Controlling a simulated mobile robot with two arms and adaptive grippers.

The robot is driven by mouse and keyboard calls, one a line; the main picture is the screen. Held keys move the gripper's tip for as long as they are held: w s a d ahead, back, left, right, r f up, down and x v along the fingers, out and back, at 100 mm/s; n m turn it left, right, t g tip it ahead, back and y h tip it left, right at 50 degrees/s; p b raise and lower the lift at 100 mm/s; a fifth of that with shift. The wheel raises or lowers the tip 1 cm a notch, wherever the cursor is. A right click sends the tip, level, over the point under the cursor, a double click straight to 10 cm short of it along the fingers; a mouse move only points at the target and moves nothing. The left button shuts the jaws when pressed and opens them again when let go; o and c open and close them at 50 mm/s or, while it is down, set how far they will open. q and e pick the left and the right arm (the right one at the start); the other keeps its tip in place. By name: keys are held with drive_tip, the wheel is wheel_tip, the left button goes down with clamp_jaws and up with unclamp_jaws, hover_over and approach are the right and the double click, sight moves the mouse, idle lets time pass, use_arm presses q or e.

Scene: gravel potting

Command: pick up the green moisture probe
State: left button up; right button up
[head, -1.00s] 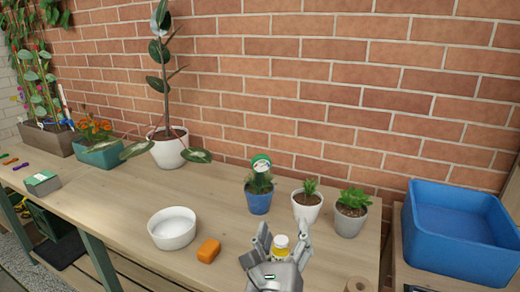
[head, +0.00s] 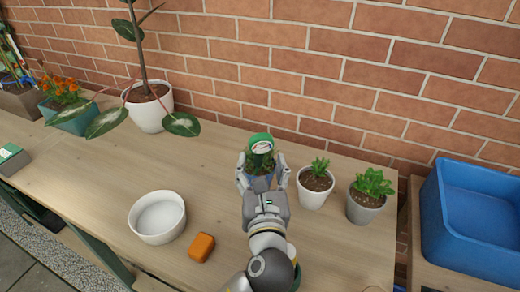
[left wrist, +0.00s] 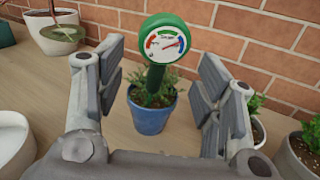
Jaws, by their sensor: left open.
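The green moisture probe (head: 261,143) stands upright in a small blue pot (head: 262,180) with a leafy plant. In the left wrist view the probe (left wrist: 166,40) shows its round green-rimmed dial facing me, and its stem goes down into the foliage above the blue pot (left wrist: 152,115). My left gripper (head: 262,168) is open, with one finger on each side of the pot and plant as seen from the head. In the left wrist view the open fingers (left wrist: 158,85) frame the probe, and neither touches it. My right gripper is not in view.
Two small potted plants, one in a white pot (head: 314,194) and one in a grey pot (head: 364,207), stand just right of my gripper. A white bowl (head: 158,217) and an orange block (head: 201,247) lie to the left. A blue bin (head: 470,215) is at far right.

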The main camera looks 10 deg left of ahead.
sight(260, 159)
use_arm(q)
drive_tip(key=f, duration=0.1)
drive_tip(key=w+f, duration=0.1)
drive_tip(key=f, duration=0.1)
drive_tip(key=shift+w+a+f, duration=0.1)
drive_tip(key=shift+a+f, duration=0.05)
drive_tip(key=shift+a, duration=0.05)
drive_tip(key=x, duration=0.6)
drive_tip(key=shift+w+a, duration=0.1)
drive_tip(key=shift+w, duration=0.2)
drive_tip(key=shift+c, duration=0.2)
clamp_jaws()
